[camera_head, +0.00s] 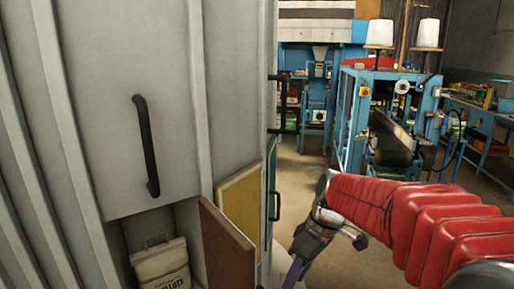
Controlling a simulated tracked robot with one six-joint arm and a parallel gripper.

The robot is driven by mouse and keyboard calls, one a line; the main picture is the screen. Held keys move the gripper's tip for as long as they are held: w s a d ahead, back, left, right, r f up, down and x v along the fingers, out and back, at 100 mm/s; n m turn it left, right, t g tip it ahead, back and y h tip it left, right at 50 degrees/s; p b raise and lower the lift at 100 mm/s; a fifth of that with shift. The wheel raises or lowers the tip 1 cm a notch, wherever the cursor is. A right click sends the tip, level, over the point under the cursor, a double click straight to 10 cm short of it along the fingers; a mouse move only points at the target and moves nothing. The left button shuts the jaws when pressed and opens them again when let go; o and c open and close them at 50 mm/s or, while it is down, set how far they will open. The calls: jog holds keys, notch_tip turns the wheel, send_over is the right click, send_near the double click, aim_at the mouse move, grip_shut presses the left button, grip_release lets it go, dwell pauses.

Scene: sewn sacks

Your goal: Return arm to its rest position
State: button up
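My arm in its red padded sleeve reaches in from the right edge of the head view. My gripper (294,272) is at the arm's far end, low in the middle of the picture and pointing down. Its lower part is cut off by the bottom edge, so I cannot tell whether it is open or shut, or whether it holds anything. It is to the right of the grey cabinet (95,100).
The cabinet has a black handle (147,145). A sewn sack (161,265) sits in its lower opening, beside a brown panel (226,250) and a yellow panel (241,203) standing out. Blue machinery (352,120) with white thread cones stands behind. Bare floor (300,180) lies between.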

jog(key=s+d+r+m+t+h, duration=0.1)
jog(key=s+d+r+m+t, duration=0.1)
jog(key=s+m, duration=0.3)
jog(key=s+d+r+m+t+h, duration=0.1)
jog(key=s+d+m+t+h, duration=0.1)
jog(key=s, duration=1)
jog(key=d+m+t, duration=0.1)
jog(key=d+m, duration=0.1)
jog(key=shift+s+d+r+m, duration=0.15)
jog(key=shift+s+r+m, duration=0.2)
jog(key=shift+m, duration=0.05)
jog(key=shift+s, duration=0.1)
